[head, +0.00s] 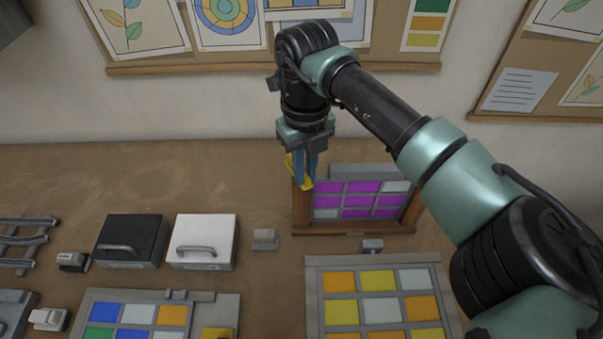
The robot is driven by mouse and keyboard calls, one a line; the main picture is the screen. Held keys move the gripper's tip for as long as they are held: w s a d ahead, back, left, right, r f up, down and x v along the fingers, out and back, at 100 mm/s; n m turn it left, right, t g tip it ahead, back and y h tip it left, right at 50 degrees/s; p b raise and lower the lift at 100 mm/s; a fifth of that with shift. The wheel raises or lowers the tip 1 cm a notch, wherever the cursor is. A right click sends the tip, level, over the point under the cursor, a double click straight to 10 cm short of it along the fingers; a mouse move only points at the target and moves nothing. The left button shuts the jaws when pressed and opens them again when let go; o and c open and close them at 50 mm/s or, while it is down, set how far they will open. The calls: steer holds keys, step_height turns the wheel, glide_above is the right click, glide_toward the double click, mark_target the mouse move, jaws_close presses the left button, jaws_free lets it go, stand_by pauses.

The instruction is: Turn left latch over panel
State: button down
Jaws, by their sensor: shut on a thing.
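A panel (362,201) of magenta and pale glass squares stands in a wooden frame (352,234) with a grey bar along its top, at the back middle of the table. A yellow latch (307,184) shows at the frame's upper left corner. My gripper (305,178), with blue fingers pointing down, is shut on this latch. The fingers hide part of the latch and the frame's left corner. I cannot tell exactly how far the latch reaches over the panel. My arm comes in from the right and passes above the frame's right side, where no second latch can be made out.
A black box (131,241) and a white box (203,242) with handles stand to the left. Panels with coloured squares lie in front, one at right (381,309) and one at left (137,314). A small grey block (265,239) sits left of the frame. The table's back left is clear.

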steer(key=n+b, duration=0.1)
steer(key=n, duration=0.3)
steer(key=w+n, duration=0.1)
steer(key=n, duration=0.3)
steer(key=w+d+n+b, duration=0.1)
steer(key=n, duration=0.3)
steer(key=shift+w+d+r+b, duration=0.1)
steer(key=shift+w+b, duration=0.1)
steer(key=shift+b, duration=0.15)
steer(key=shift+n, duration=0.3)
steer(key=c, duration=0.9)
jaws_free()
step_height(320, 180, up, 13)
steer(key=shift+b, duration=0.9)
